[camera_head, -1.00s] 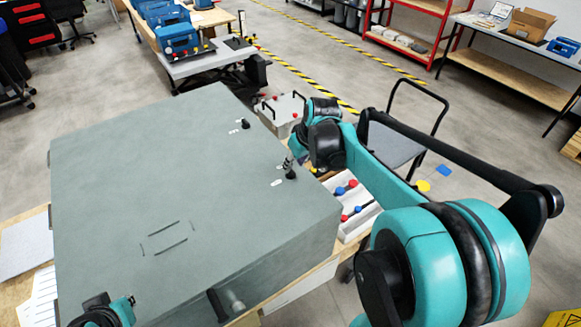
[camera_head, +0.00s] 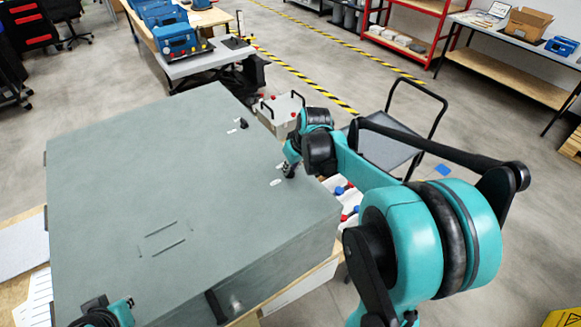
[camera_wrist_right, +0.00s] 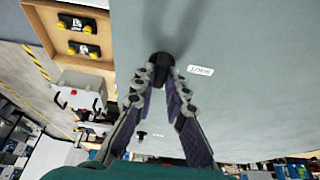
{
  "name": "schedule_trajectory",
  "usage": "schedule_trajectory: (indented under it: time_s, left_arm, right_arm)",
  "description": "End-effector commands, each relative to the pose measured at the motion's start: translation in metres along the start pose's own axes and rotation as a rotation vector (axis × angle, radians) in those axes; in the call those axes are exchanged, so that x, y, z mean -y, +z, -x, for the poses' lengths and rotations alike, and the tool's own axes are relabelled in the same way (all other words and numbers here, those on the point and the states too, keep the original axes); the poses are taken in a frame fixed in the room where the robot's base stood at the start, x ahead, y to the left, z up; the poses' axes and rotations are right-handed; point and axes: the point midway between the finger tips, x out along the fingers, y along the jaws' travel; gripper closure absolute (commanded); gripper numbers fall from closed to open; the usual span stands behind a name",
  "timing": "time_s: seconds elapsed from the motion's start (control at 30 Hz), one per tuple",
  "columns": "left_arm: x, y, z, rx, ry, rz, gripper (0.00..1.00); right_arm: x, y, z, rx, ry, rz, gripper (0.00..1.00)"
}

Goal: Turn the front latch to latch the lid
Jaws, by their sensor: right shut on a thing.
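The grey lid (camera_head: 130,190) lies flat and closed on the large box. The front latch, a black knob (camera_wrist_right: 162,62), stands near the lid's right edge, beside a small white label (camera_wrist_right: 200,70). My right gripper (camera_head: 289,168) is at this latch and mostly covers it in the head view. In the right wrist view its two fingers (camera_wrist_right: 163,78) close around the knob. A second black latch (camera_head: 243,123) stands farther back on the lid, free; it also shows in the wrist view (camera_wrist_right: 141,134). Part of my left arm shows at the bottom left; its fingers cannot be made out.
A white tray with red and blue pieces (camera_head: 347,200) lies right of the box, partly behind my right arm. A grey case with black handles (camera_head: 280,110) stands behind it. A cart (camera_head: 385,145) stands to the right. The lid's middle is clear apart from a thin marked outline.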

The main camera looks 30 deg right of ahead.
Motion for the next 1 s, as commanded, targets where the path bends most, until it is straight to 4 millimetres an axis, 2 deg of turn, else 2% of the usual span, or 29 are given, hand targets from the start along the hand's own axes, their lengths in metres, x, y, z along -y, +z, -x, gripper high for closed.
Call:
schedule_trajectory:
  time_s: [0.37, 1.0]
  left_arm:
    - [0.0, -0.0014, 0.0019, 0.0, 0.0, 0.0, 1.0]
    - [0.0, -0.0037, 0.0052, 0.0, 0.0, 0.0, 1.0]
  right_arm:
    - [0.0018, -0.0002, 0.0004, 0.0, 0.055, -0.129, 1.0]
    - [0.0051, -0.0021, -0.0005, 0.0, 0.28, -0.671, 1.0]
